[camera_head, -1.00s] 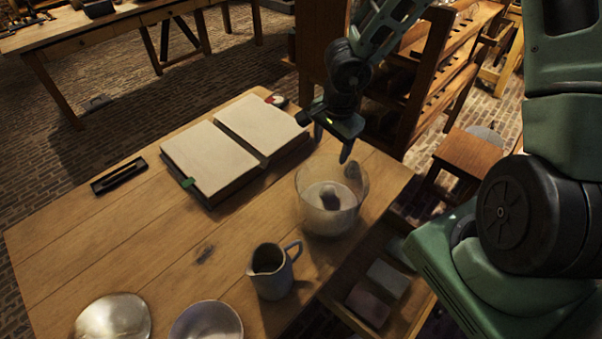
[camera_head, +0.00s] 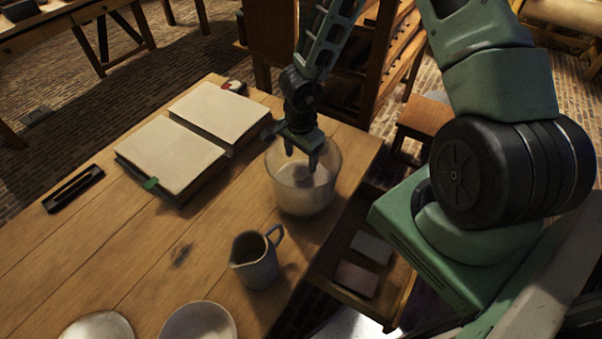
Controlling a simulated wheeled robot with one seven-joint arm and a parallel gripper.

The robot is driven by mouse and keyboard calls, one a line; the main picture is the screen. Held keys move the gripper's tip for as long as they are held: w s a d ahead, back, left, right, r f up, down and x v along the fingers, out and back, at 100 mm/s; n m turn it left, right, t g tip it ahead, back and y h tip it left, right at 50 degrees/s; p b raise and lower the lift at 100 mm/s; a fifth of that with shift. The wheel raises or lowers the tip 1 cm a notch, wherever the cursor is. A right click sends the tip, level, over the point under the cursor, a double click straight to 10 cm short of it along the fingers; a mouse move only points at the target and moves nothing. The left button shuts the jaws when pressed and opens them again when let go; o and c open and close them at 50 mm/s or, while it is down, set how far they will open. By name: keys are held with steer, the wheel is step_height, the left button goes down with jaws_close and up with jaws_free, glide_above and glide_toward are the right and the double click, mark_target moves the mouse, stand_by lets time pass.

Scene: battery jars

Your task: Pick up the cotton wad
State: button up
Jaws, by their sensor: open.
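A clear glass jar (camera_head: 279,192) stands near the right edge of the wooden table, with a pale layer at its bottom. A small dark grey lump (camera_head: 303,179) shows through the glass low inside it; it may be the cotton wad, but I cannot tell for sure. My gripper (camera_head: 301,160) points down at the jar's mouth, its two dark fingertips apart with nothing seen between them. The fingers seem to reach just inside the rim, above the lump.
A grey-blue jug (camera_head: 256,264) stands in front of the jar. Two round dishes stand at the front edge, one a pale bowl (camera_head: 198,325). The table's middle is mostly clear.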

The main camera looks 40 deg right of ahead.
mark_target(301, 167)
step_height(301, 167, down, 5)
steer(key=shift+d+f+b, duration=0.1)
steer(key=shift+d+b, duration=0.05)
steer(key=shift+b, duration=0.25)
steer(key=c, duration=1)
